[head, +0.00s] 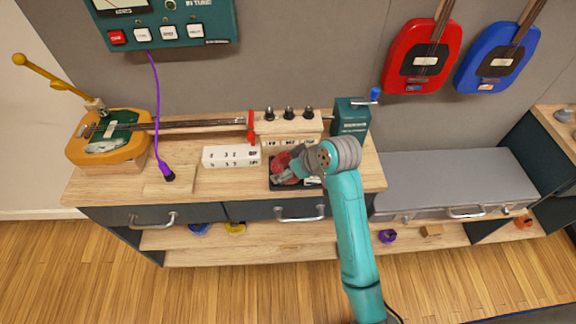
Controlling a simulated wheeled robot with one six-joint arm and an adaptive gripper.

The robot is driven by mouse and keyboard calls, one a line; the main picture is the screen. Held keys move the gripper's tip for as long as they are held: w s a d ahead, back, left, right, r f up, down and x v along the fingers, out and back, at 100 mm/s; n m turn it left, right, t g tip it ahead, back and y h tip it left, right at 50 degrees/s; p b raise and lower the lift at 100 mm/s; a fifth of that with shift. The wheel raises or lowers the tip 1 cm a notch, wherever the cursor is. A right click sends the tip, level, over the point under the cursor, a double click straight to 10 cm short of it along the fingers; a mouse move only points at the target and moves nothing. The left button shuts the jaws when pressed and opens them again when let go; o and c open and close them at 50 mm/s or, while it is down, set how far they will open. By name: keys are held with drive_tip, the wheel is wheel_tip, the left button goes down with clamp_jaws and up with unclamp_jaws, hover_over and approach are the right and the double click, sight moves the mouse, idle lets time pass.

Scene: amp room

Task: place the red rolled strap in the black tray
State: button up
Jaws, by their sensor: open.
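The black tray (274,186) sits on the wooden bench top, right of centre, with its right part hidden behind my arm. A red rounded thing, which looks like the red rolled strap (281,160), shows at the tray's left part. My gripper (284,178) is over the tray, at the red strap, with its fingers open. The wrist and fingers overlap the strap, so I cannot tell whether they touch it or whether it rests fully on the tray floor.
A white numbered block (231,156) stands left of the tray. A wooden block with black knobs (288,122) and a teal crank box (350,118) stand behind. An orange guitar (108,137) and a purple cable (157,110) occupy the left.

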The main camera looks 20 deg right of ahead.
drive_tip(key=v, duration=1.2)
drive_tip(key=shift+a, duration=0.1)
drive_tip(key=s+a+f+m+t+h, duration=0.3)
drive_tip(key=s+f+m+t, duration=0.15)
drive_tip(key=s+f, duration=1)
drive_tip(key=s+r+t, duration=0.1)
drive_tip(key=s+r, duration=0.3)
drive_tip(key=s, duration=0.7)
drive_tip(key=s+r+t, duration=0.2)
drive_tip(key=s+r, duration=0.2)
drive_tip(key=s, duration=0.6)
drive_tip(key=shift+s+m+h, duration=0.3)
drive_tip(key=shift+s+m, duration=0.1)
drive_tip(key=shift+m, duration=0.05)
drive_tip(key=shift+a+r, duration=0.1)
drive_tip(key=shift+a, duration=0.05)
